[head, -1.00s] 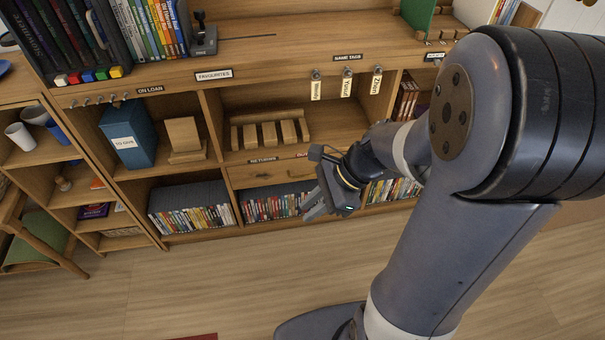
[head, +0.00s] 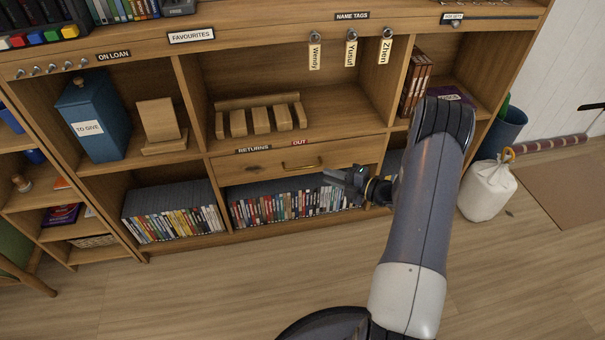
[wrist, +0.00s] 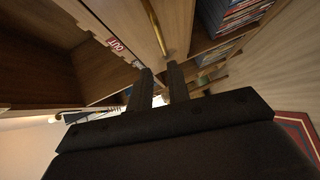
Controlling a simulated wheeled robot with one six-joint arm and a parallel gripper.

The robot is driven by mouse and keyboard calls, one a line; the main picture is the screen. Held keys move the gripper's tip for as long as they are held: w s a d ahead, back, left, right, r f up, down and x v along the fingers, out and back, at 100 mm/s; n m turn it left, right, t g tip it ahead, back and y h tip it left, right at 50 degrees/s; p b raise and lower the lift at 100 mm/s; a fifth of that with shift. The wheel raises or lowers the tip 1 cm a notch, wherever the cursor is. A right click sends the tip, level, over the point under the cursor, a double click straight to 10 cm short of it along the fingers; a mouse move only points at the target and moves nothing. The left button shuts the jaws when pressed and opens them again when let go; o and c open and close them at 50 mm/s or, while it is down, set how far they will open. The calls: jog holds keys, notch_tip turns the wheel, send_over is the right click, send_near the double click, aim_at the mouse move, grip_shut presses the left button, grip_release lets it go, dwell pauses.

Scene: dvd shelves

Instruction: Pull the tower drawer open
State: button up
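The wooden drawer (head: 232,172) sits in the shelf unit under the RETURNS and OUT labels and looks shut. Its brass bar handle (head: 302,168) is at the middle of its front. My gripper (head: 338,178) is in front of the drawer's right part, to the right of the handle and slightly lower. In the wrist view, my gripper's two dark fingers (wrist: 161,70) stand apart with a gap between them. The brass handle (wrist: 155,27) runs just beyond the fingertips, and the fingers do not visibly enclose it. The OUT label (wrist: 115,46) is left of it.
Rows of DVDs (head: 288,206) fill the compartment below the drawer. A wooden rack (head: 262,118) stands in the compartment above. A blue TO GIVE box (head: 95,120) is at left. A white bag (head: 487,188) stands on the floor at right. The floor in front is clear.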

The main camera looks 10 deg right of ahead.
aim_at(304, 167)
jog(key=shift+m, duration=0.3)
jog(key=b+x, duration=0.1)
jog(key=x, duration=0.2)
jog(key=b+x, duration=0.1)
jog(key=x, duration=0.6)
jog(key=shift+w+f+b, duration=0.35)
jog(key=shift+w+b, duration=0.05)
jog(key=shift+w, duration=0.1)
grip_shut()
